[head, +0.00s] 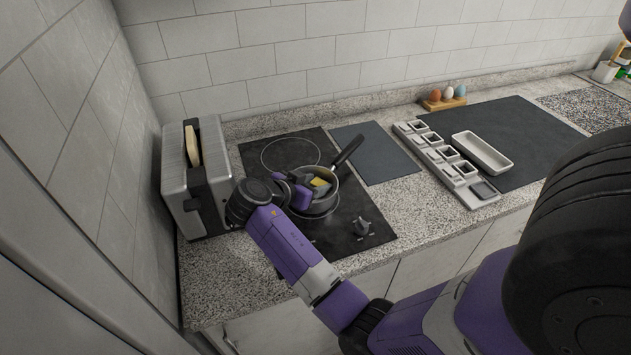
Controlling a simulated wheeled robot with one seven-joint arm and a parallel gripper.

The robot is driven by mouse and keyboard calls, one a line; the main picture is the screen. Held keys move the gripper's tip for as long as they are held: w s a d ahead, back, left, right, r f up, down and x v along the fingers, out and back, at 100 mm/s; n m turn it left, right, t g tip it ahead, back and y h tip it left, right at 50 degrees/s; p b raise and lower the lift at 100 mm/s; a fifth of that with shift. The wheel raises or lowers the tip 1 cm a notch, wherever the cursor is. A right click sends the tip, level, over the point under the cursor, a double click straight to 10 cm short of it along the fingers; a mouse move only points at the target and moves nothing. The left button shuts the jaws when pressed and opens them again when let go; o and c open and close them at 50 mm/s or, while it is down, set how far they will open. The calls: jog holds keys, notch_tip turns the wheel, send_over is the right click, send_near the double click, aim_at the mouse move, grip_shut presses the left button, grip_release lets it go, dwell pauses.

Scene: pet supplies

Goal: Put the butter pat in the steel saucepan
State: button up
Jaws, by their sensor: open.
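The steel saucepan (322,210) stands on the black hob, its dark handle pointing to the upper right. A small yellow butter pat (320,182) shows within the pan's opening, partly hidden by my gripper. I cannot tell whether it touches the pan's floor. My gripper (312,184) is at the left side of the pan's opening, close beside the butter pat. Its jaws are open, though the fingertips are small and partly hidden here.
A steel toaster (205,190) with bread in it stands left of the hob (265,139). To the right are a dark board (375,150), a grey compartment tray (433,160), a white dish (482,152) and an egg holder (444,103).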

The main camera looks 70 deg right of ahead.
jog(key=b+v, duration=0.3)
jog(key=v, duration=0.9)
jog(key=shift+r, duration=0.2)
